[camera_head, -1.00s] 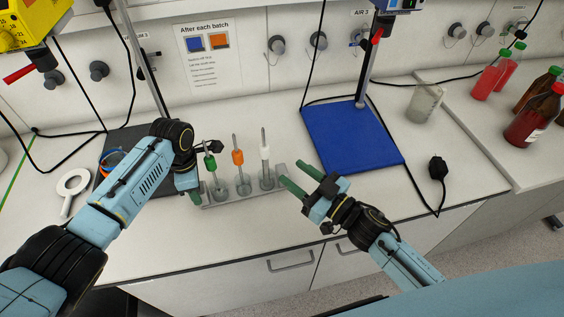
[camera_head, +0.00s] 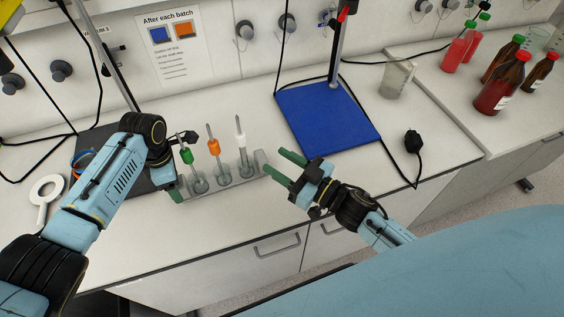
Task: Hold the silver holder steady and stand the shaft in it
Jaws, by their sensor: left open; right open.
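The silver holder (camera_head: 262,160) is a long grey rack on the bench, left of the middle. Three thin shafts stand in it, lower ends in clear cup-like parts: one with a green collar (camera_head: 187,157), one with an orange collar (camera_head: 214,147), one with a white collar (camera_head: 241,142). The green one leans slightly. My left gripper (camera_head: 183,168) is open at the holder's left end, beside the green-collared shaft; whether it touches the holder is unclear. My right gripper (camera_head: 281,165) is open and empty, its green fingers pointing left near the holder's right end.
A blue stand base (camera_head: 325,120) with an upright rod lies behind my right gripper. A dark stand base (camera_head: 115,150) is partly behind my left arm. Brown bottles (camera_head: 500,85) stand far right.

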